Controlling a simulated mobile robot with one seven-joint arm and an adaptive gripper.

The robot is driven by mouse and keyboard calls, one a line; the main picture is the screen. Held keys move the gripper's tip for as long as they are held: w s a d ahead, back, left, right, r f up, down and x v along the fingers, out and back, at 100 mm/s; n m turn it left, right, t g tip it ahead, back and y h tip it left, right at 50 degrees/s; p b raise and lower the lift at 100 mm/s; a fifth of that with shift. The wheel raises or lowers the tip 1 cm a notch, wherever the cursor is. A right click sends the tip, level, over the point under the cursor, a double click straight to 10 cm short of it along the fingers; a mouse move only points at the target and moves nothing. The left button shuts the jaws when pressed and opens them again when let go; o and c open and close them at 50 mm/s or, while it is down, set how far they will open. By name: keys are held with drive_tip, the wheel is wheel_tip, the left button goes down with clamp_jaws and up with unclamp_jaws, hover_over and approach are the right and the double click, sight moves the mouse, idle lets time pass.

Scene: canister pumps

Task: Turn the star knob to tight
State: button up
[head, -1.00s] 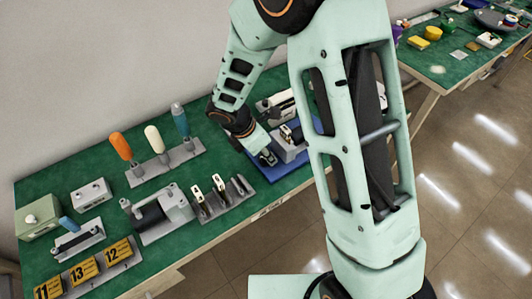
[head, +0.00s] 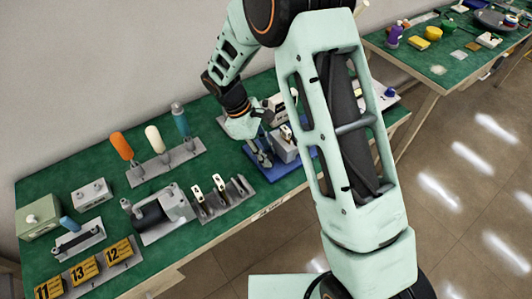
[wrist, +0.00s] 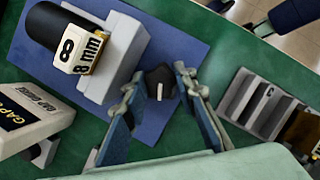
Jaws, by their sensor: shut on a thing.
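The star knob (wrist: 160,80) is black with a pale bar mark and shows in the wrist view at the right side of a grey pump body (wrist: 118,55). The pump stands on a blue base (wrist: 185,45) and carries a white "8 mm" label. My gripper (wrist: 158,88) has one finger on each side of the knob and is shut on it. In the head view my gripper (head: 262,148) is low over the blue base (head: 265,168). The knob cannot be made out there. Any tight marking is not readable.
A white "GAP" block (wrist: 30,115) stands left in the wrist view. A grey slotted holder (wrist: 255,100) stands right. In the head view, a rack of handled tools (head: 165,160) and another pump (head: 158,215) stand left on the green bench.

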drive_tip(key=shift+m+g, duration=0.4)
drive_tip(key=shift+m, duration=0.9)
drive_tip(key=o, duration=1.2)
drive_tip(key=shift+c, duration=0.2)
drive_tip(key=shift+y, duration=0.3)
drive_tip(key=v, duration=0.8)
drive_tip(key=shift+w, duration=0.1)
